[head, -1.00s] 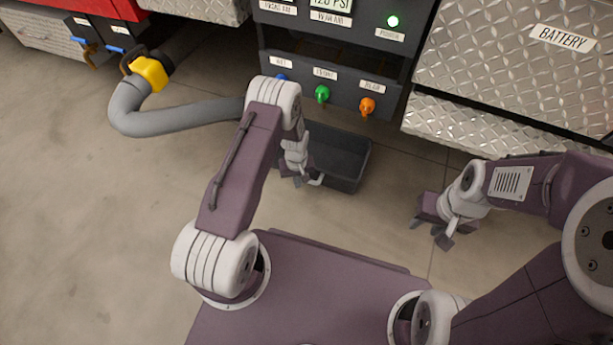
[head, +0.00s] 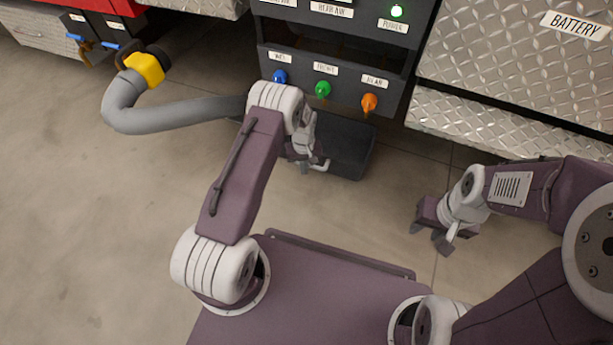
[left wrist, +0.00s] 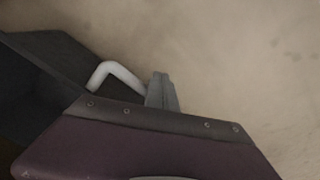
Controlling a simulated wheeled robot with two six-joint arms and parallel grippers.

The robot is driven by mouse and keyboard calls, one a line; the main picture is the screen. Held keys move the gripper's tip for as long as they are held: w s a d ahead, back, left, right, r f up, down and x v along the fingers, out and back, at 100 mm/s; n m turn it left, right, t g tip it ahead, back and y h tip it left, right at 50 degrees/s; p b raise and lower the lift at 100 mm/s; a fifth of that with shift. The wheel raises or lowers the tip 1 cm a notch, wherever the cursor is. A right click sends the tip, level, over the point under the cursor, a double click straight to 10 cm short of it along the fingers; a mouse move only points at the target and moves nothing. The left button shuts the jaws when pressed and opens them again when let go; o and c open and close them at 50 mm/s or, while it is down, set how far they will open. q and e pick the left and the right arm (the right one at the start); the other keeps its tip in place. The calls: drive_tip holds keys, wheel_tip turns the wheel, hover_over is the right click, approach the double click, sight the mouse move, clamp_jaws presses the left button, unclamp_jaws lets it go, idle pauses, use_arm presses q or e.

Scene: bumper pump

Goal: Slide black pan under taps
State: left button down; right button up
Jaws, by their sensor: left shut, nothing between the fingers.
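The black pan (head: 350,148) sits on the floor in front of the dark tap panel, partly hidden behind my left arm. Its far edge lies close below the panel. The blue tap (head: 280,77), green tap (head: 323,89) and orange tap (head: 369,102) stick out from the panel above. My left gripper (head: 308,166) is at the pan's near side, beside its pale handle (head: 322,166). In the left wrist view the shut fingers (left wrist: 162,92) are next to the handle (left wrist: 118,72), with nothing between them. My right gripper (head: 431,234) is open and empty, to the right.
A grey hose (head: 170,115) with a yellow collar (head: 146,69) curves across the floor at left. A diamond-plate battery box (head: 510,75) stands at right. The floor (head: 390,205) between the pan and my right gripper is clear.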

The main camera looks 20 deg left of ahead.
use_arm(q)
drive_tip(key=shift+s+a+p, duration=0.15)
drive_tip(key=shift+s+p, duration=1.4)
drive_tip(key=shift+p, duration=0.05)
drive_tip(key=shift+r, duration=0.1)
wheel_tip(320, 180, up, 10)
drive_tip(key=p, duration=0.9)
